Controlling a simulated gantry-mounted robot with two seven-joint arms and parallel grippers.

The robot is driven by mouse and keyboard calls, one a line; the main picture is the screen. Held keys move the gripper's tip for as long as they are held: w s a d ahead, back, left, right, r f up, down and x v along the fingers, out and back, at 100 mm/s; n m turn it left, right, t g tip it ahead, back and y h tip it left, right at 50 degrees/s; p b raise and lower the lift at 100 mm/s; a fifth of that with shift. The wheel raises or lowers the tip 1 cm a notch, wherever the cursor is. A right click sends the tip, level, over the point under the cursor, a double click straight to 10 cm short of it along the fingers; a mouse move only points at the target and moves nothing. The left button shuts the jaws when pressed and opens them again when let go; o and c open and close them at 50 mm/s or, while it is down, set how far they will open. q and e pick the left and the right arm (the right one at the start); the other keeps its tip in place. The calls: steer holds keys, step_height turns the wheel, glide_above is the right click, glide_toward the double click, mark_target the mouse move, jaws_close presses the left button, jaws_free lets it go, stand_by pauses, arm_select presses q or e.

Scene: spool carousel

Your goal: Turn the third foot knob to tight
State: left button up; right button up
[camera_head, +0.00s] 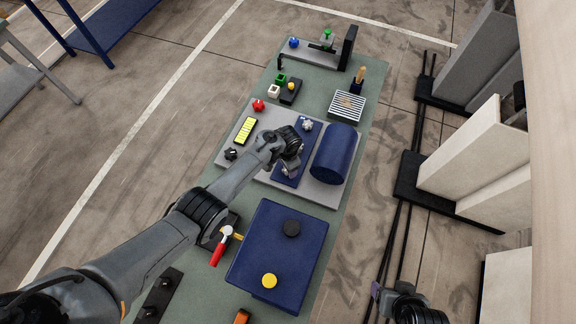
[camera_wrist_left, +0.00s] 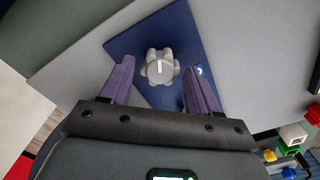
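In the left wrist view, a grey lobed knob (camera_wrist_left: 160,67) with a white pointer line sits on a dark blue plate (camera_wrist_left: 212,50). The line runs roughly up and down in that view. My left gripper (camera_wrist_left: 157,80) is open, with one purple finger on each side of the knob and visible gaps between. Another view of a grey knob (camera_head: 307,125) shows at the plate's far end. I cannot tell whether it is the same knob. My right gripper (camera_head: 402,302) is at the bottom edge, its fingers unclear.
A blue box (camera_head: 262,236) and red-handled lever (camera_head: 221,248) are nearer.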

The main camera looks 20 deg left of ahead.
arm_select(q)
steer(key=shift+r, duration=0.5)
step_height(320, 180, up, 10)
steer(key=p, duration=0.2)
steer(key=shift+f, duration=0.15)
stand_by(0.4)
